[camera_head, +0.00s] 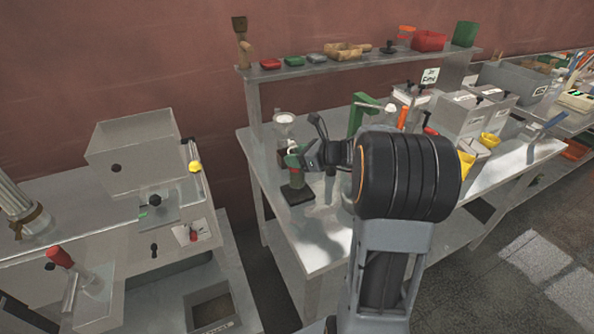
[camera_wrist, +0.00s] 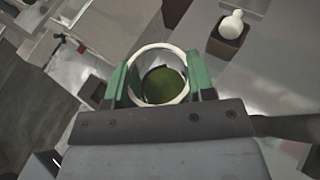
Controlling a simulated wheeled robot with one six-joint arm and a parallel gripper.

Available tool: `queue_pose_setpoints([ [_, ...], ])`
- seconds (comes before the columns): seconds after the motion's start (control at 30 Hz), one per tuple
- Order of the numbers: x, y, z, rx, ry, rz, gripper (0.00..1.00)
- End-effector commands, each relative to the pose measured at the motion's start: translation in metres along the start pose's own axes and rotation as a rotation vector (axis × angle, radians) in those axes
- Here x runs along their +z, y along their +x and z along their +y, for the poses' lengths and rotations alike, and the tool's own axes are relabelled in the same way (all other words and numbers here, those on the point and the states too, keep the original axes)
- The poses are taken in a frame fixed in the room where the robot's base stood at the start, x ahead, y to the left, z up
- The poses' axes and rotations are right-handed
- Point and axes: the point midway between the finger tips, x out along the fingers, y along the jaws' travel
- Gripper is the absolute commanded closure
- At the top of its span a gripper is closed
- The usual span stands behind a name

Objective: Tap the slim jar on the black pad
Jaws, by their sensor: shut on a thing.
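My gripper (camera_head: 293,159) is shut on the slim jar, with its green fingers on either side of it. In the wrist view my gripper (camera_wrist: 160,84) holds the jar (camera_wrist: 160,52) by its sides; its pale round rim is open and green powder shows inside. In the head view the jar's greenish lower part (camera_head: 296,179) shows below the fingers. The black pad (camera_head: 299,195) lies on the table directly under the jar. I cannot tell whether the jar's base touches the pad.
A white funnel-like part (camera_head: 284,118) stands behind my gripper. A green stand (camera_head: 362,112) is further right. A raised shelf (camera_head: 330,68) with small trays runs along the back. A hopper machine (camera_head: 135,150) stands left across a gap. The table front (camera_head: 318,240) is bare.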

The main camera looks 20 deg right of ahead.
Motion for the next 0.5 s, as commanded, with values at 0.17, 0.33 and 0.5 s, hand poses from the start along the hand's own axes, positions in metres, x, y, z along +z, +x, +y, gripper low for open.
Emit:
queue_pose_setpoints([
  [0.17, -0.009, 0.004, 0.000, 0.000, 0.001, 0.000, 0.92],
  [0.33, -0.018, 0.008, 0.000, 0.000, 0.001, -0.001, 0.92],
  [0.5, -0.028, 0.011, 0.000, 0.000, 0.000, -0.001, 0.92],
])
